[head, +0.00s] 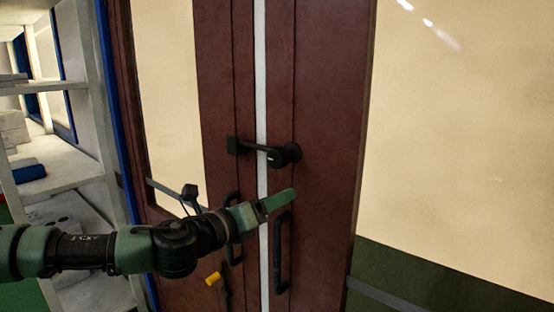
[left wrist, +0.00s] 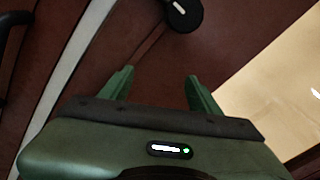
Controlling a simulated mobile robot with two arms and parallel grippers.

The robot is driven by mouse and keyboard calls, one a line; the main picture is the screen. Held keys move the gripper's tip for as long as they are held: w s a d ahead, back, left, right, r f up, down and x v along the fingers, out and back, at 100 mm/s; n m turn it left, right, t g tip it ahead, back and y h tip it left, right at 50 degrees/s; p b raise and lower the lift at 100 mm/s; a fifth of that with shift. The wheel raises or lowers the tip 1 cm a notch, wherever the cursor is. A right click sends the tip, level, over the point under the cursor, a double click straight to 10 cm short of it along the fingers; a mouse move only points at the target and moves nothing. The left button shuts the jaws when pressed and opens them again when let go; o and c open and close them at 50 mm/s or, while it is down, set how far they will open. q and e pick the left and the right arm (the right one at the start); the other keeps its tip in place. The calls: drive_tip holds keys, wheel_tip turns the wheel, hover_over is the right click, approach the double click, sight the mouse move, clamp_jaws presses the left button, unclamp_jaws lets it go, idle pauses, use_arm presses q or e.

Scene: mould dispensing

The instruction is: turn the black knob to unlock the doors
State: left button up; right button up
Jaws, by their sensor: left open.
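The black knob (head: 286,154) sits on the right door (head: 325,120), with a black bar reaching left across the white gap strip to a black catch on the left door (head: 222,80). The bar lies nearly level. My left gripper (head: 278,202) is below the knob, in front of the doors, apart from it. In the left wrist view the gripper (left wrist: 160,76) is open, its two green fingers spread with nothing between them. The knob (left wrist: 184,14) shows at the top edge there, beyond the fingertips and partly cut off. My right gripper is not in view.
Black vertical pull handles stand below the knob, one on the right door (head: 282,252) and one on the left door, partly behind my left arm. White shelves (head: 70,180) with boxes stand at the far left. A small yellow object (head: 213,278) shows low by the left door.

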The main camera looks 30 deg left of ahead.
sight(274, 160)
use_arm(q)
drive_tip(key=a+r+m+p, duration=0.1)
drive_tip(key=r, duration=0.1)
drive_tip(key=a+r+m+p, duration=0.1)
drive_tip(key=r+m, duration=0.1)
drive_tip(key=r, duration=0.1)
drive_tip(key=r+m+p, duration=0.1)
drive_tip(key=r, duration=0.1)
drive_tip(key=shift+w+a+r, duration=0.2)
drive_tip(key=shift+a+r, duration=0.2)
drive_tip(key=shift+w+d+f+m, duration=0.15)
drive_tip(key=shift+w+m, duration=0.15)
drive_tip(key=shift+w+d+p, duration=0.1)
drive_tip(key=shift+w+p, duration=0.6)
drive_tip(key=p, duration=0.1)
drive_tip(key=w+a+p, duration=0.1)
drive_tip(key=p, duration=0.1)
drive_tip(key=shift+w+r, duration=0.2)
drive_tip(key=shift+r, duration=0.1)
drive_tip(key=shift+w+d+p, duration=0.2)
drive_tip(key=shift+w+p, duration=0.2)
drive_tip(key=shift+p, duration=0.5)
drive_tip(key=shift+w+d+f, duration=0.3)
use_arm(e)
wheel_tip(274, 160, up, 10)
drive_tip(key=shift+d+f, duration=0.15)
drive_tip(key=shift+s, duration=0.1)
